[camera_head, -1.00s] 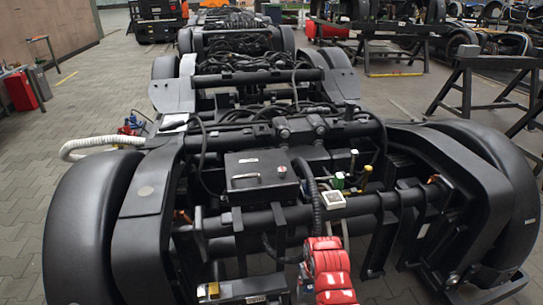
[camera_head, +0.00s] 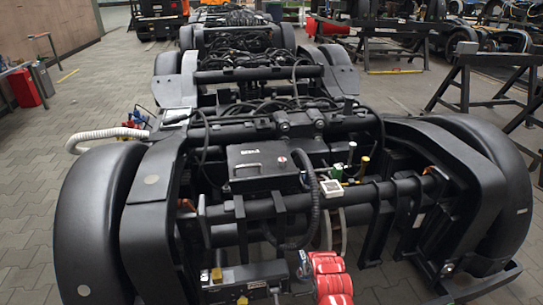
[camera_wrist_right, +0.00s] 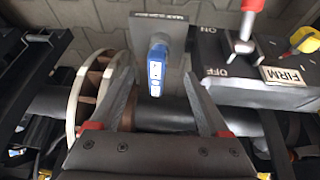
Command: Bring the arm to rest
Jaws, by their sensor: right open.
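My right gripper (camera_wrist_right: 157,72) shows in the right wrist view with its two grey fingers spread apart. A blue device (camera_wrist_right: 156,70) on a grey plate (camera_wrist_right: 160,28) appears between the fingertips. I cannot tell how far beyond the fingers it is, and no grip on it shows. In the head view, neither gripper can be made out. A red segmented shape (camera_head: 328,278) stands at the bottom centre, and I cannot tell whether it is part of my arm. The left gripper is in neither view.
A dark bogie with a black box (camera_head: 265,168) and hoses fills the head view. The wrist view shows a switch box (camera_wrist_right: 255,75) with a red lever (camera_wrist_right: 246,30) close right of the fingers, and a beige disc (camera_wrist_right: 88,95) at left.

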